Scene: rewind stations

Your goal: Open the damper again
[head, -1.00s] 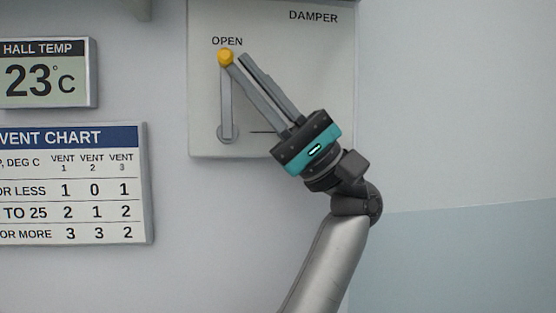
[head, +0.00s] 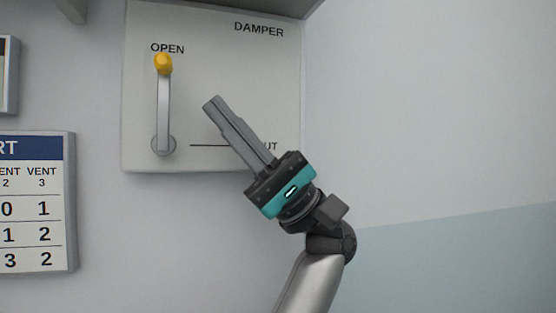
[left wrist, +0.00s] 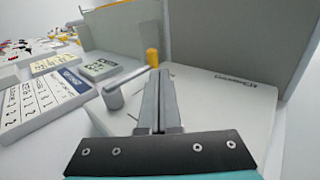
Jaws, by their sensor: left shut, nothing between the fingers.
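The damper panel (head: 215,60) is a pale plate on the wall, marked DAMPER, with OPEN at the upper left and a partly hidden SHUT label at the lower right. Its grey lever (head: 163,105) with a yellow knob (head: 163,64) stands upright, the knob just below OPEN. My left gripper (head: 211,103) is shut and empty in front of the panel, to the right of the lever and apart from it. In the left wrist view the fingers (left wrist: 158,85) are together, and the knob (left wrist: 152,57) shows beyond them. My right gripper is not in view.
A vent chart (head: 38,202) hangs on the wall left of the panel, with the edge of a display (head: 8,75) above it. A grey ledge juts out over the panel. The wall to the right is bare.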

